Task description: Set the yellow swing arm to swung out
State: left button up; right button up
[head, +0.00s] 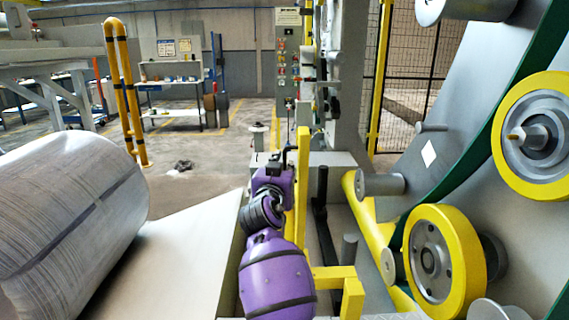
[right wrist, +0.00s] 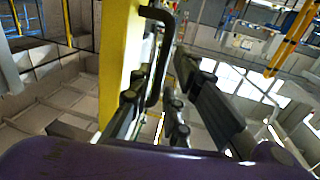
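The yellow swing arm (head: 302,165) stands as an upright yellow bar near the middle of the head view, and as a wide yellow bar (right wrist: 120,55) in the right wrist view. A black bent handle (right wrist: 158,55) is fixed to its side. My right gripper (head: 287,157) is at the upper part of the bar, at the end of my purple arm. In the right wrist view its dark fingers (right wrist: 153,95) are apart, with the handle between them. Whether they touch the handle is unclear. My left gripper is not in view.
A large wrapped coil (head: 65,225) lies at the left beside a pale sloping plate (head: 175,260). Yellow-rimmed wheels (head: 440,262) and the grey machine panel stand close on the right. A yellow post (head: 122,90) and a control box (head: 288,60) are farther back.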

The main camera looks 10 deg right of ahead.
jog(key=shift+x, duration=1.35)
grip_shut()
